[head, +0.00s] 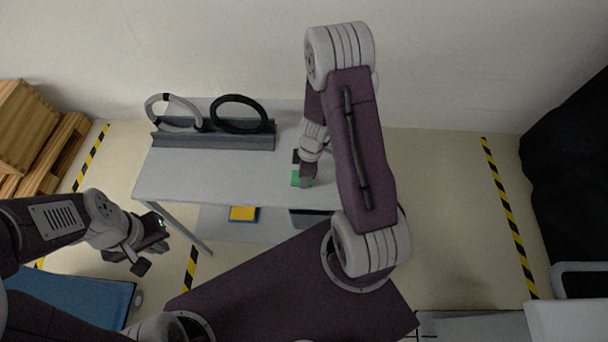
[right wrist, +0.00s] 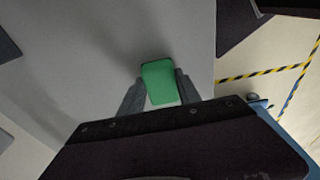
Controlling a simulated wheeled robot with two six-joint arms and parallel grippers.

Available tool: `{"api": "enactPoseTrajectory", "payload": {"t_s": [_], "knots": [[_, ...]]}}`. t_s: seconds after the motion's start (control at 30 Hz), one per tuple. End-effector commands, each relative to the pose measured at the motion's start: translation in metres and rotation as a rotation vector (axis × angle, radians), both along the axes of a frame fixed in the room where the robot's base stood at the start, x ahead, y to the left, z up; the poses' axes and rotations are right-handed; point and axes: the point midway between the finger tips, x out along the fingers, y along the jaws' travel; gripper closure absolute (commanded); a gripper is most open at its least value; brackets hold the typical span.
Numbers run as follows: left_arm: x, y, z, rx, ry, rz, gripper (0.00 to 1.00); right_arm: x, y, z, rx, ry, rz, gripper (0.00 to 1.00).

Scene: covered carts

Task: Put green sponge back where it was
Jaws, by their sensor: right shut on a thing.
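The green sponge (head: 296,179) is at my right gripper (head: 306,182), over the right part of the grey table (head: 220,180). In the right wrist view the green sponge (right wrist: 159,80) sits between the two grey fingers of my right gripper (right wrist: 160,92), which is shut on it. Whether the sponge touches the tabletop is hard to tell. My left gripper (head: 152,248) is empty, its fingers apart, left of the table's front leg.
A grey rack (head: 215,141) with a pale ring (head: 150,103) and a black ring (head: 238,97) stands at the table's back left. A yellow and blue item (head: 244,214) lies on the lower shelf. Wooden pallets (head: 40,155) are at left. The tabletop's front left is clear.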

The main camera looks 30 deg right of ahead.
Motion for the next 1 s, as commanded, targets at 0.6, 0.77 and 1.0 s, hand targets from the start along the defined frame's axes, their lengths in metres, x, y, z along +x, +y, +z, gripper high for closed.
{"api": "enactPoseTrajectory", "payload": {"t_s": [0.6, 0.77, 1.0], "knots": [[0.000, 0.000, 0.020, 0.000, 0.000, 0.000, 1.00, -0.001, -0.002, 0.030, 0.000, -0.002, 0.001, 0.39], [0.000, 0.000, 0.033, 0.000, 0.000, 0.000, 1.00, -0.003, -0.007, 0.067, -0.001, -0.005, 0.000, 0.39], [0.000, 0.000, 0.037, 0.000, 0.000, 0.000, 1.00, -0.006, -0.012, 0.112, 0.000, -0.004, -0.001, 0.39]]}}
